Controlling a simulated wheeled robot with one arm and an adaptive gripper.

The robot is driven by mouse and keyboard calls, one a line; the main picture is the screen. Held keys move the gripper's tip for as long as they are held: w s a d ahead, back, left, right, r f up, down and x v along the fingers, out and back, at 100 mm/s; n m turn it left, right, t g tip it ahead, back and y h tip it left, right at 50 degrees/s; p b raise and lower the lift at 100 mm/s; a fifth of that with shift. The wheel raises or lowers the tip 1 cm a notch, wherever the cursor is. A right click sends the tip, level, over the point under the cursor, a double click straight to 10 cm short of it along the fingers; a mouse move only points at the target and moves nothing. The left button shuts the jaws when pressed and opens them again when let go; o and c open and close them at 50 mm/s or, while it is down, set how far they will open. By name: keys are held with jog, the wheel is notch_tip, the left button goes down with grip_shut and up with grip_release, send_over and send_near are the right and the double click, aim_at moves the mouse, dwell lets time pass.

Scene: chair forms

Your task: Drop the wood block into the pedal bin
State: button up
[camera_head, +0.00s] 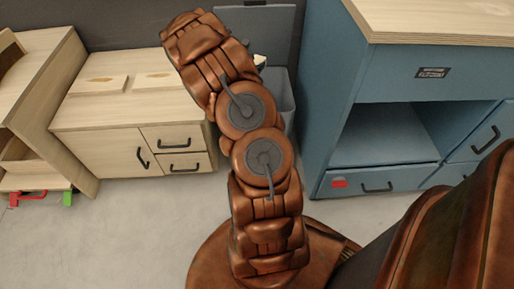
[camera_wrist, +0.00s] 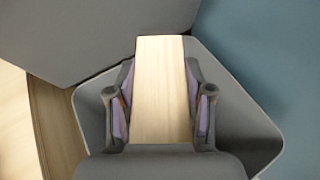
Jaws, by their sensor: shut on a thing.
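My gripper (camera_wrist: 160,106) is shut on the wood block (camera_wrist: 161,75), a pale rectangular piece held between its two fingers in the wrist view. Below and around the block in that view is the grey pedal bin (camera_wrist: 97,98), its mouth open. The raised grey lid (camera_wrist: 110,30) stands at the upper left. The block appears over the bin's opening. In the head view the bin (camera_head: 287,103) shows partly behind my arm, with its lid (camera_head: 268,28) upright behind it.
A pale wood cabinet (camera_head: 95,143) with black handles stands left of the bin. A blue cabinet (camera_head: 340,110) with an open shelf and drawers stands close on its right. A wooden unit with red and green pieces is at far left. The floor (camera_head: 145,225) in front is clear.

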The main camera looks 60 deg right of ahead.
jog(key=s+f, duration=0.1)
jog(key=s+d+f, duration=0.1)
jog(key=shift+d+f+m+g+b, duration=0.3)
jog(key=shift+b, duration=0.05)
notch_tip(320, 180, down, 6)
jog(key=shift+r+b, duration=0.1)
jog(key=shift+b, duration=0.9)
jog(key=o, duration=1.3)
jog(key=v, duration=1.2)
jog(key=shift+a, duration=0.1)
